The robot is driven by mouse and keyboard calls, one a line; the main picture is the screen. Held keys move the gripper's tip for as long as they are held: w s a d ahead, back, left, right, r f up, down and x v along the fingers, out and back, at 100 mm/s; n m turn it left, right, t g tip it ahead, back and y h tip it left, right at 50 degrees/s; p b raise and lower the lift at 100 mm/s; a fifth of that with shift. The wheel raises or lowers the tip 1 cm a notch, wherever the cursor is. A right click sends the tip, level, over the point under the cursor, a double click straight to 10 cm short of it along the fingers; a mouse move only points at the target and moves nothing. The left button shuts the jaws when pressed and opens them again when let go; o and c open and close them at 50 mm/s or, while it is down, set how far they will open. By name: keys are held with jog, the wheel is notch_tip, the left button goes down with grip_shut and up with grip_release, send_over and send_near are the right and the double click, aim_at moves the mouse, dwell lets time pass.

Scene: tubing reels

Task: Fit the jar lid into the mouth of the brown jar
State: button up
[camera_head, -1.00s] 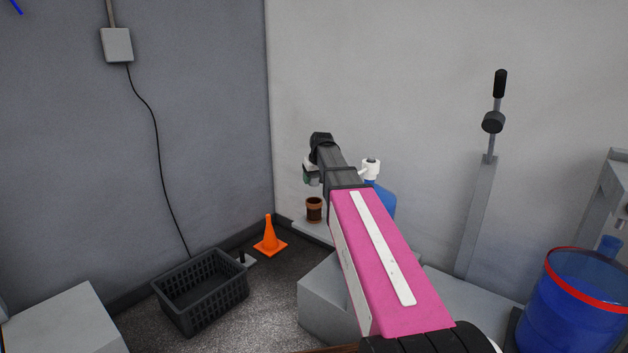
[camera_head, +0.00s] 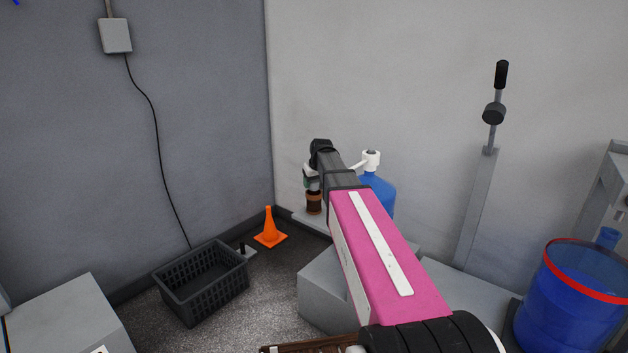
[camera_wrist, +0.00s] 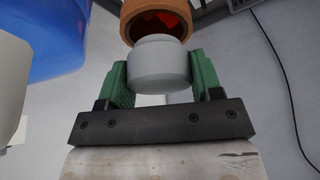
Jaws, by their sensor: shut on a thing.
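The brown jar (camera_head: 314,204) stands upright on a light ledge near the corner, and its open mouth faces up. It also shows at the top of the wrist view (camera_wrist: 155,16), with something red inside. My gripper (camera_head: 311,184) is just above the jar in the head view. In the wrist view my gripper's green fingers (camera_wrist: 158,66) are shut on the pale grey jar lid (camera_wrist: 160,60). The lid overlaps the near side of the jar's rim in that view, and most of the mouth shows beyond it. I cannot tell whether lid and rim touch.
A blue bottle with a white pump top (camera_head: 380,190) stands close right of the jar, partly behind my arm. An orange cone (camera_head: 269,230) and a black crate (camera_head: 203,283) are on the floor at left. A blue drum (camera_head: 570,300) stands at right.

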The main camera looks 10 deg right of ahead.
jog(key=shift+f, duration=1)
dwell(0.3)
jog(key=shift+r, duration=0.7)
jog(key=shift+f, duration=0.9)
dwell(0.4)
jog(key=o, duration=1)
jog(key=v, duration=1.1)
